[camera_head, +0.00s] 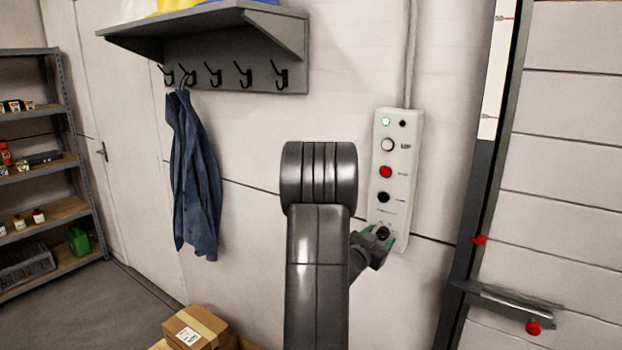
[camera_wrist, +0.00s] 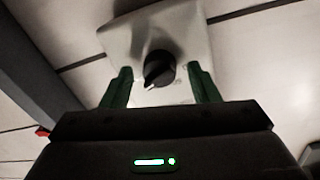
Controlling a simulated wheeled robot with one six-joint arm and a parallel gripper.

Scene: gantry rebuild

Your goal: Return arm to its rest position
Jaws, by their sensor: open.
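My arm rises in the middle of the head view and reaches toward a white control box on the wall. My gripper (camera_head: 378,240) is at the lower end of the control box (camera_head: 397,160), by its bottom knob. In the wrist view my gripper (camera_wrist: 160,88) has its two green fingers apart, one on each side of the black knob (camera_wrist: 159,69). The knob stands between the fingers with gaps on both sides. The box also carries a lit green lamp (camera_head: 386,122), a white button (camera_head: 387,145), a red button (camera_head: 385,172) and a black button (camera_head: 383,197).
A sectional door (camera_head: 570,150) with a handle (camera_head: 515,300) is to the right. A shelf with hooks (camera_head: 215,45) and a blue garment (camera_head: 193,175) is on the wall at left. A cardboard box (camera_head: 195,330) sits low in front. Storage shelves (camera_head: 70,160) stand far left.

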